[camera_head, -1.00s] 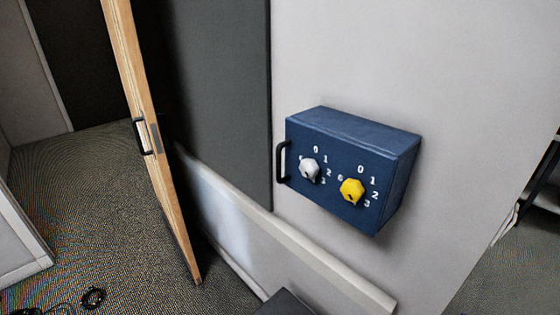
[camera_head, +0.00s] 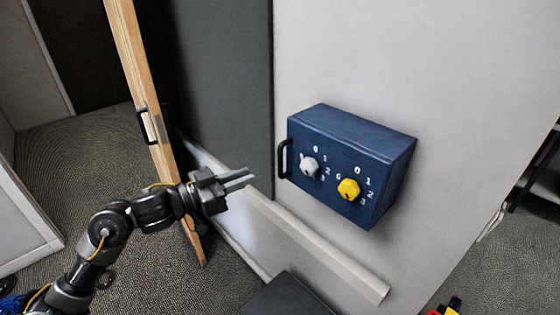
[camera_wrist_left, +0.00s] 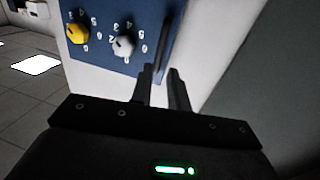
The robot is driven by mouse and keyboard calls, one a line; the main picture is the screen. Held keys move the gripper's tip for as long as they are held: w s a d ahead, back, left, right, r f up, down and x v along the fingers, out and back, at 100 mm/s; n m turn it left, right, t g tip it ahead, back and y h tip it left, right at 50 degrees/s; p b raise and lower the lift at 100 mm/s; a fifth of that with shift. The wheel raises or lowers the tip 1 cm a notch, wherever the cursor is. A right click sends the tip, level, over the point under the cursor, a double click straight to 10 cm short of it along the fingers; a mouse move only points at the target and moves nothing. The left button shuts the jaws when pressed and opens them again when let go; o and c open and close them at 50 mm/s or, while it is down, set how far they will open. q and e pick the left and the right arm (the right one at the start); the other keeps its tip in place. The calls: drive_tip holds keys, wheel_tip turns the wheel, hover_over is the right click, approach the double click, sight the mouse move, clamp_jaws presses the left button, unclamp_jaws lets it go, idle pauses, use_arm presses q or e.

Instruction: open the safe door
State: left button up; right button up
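The dark blue safe (camera_head: 352,130) is fixed to the light wall, and its door looks closed. Its front has a grey dial (camera_head: 309,167) and a yellow dial (camera_head: 349,189) with white numbers. A black handle (camera_head: 282,158) stands on the door's left edge. My left gripper (camera_head: 252,177) is open and empty, left of and a little below the handle, apart from it. In the left wrist view the fingers (camera_wrist_left: 163,88) show a narrow gap, with the handle (camera_wrist_left: 166,35) ahead of them. The right gripper is not in view.
A wooden door (camera_head: 150,110) with a black handle stands ajar at left. A pale ledge (camera_head: 320,245) runs along the wall below the safe, with a dark box (camera_head: 287,297) under it. Coloured items (camera_head: 447,308) lie at the bottom right edge.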

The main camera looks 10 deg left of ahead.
sight(280, 173)
use_arm(q)
drive_tip(key=shift+p+x, duration=1.5)
drive_tip(key=shift+x, duration=4)
drive_tip(key=shift+a+f, duration=0.1)
drive_tip(key=shift+f, duration=0.05)
clamp_jaws()
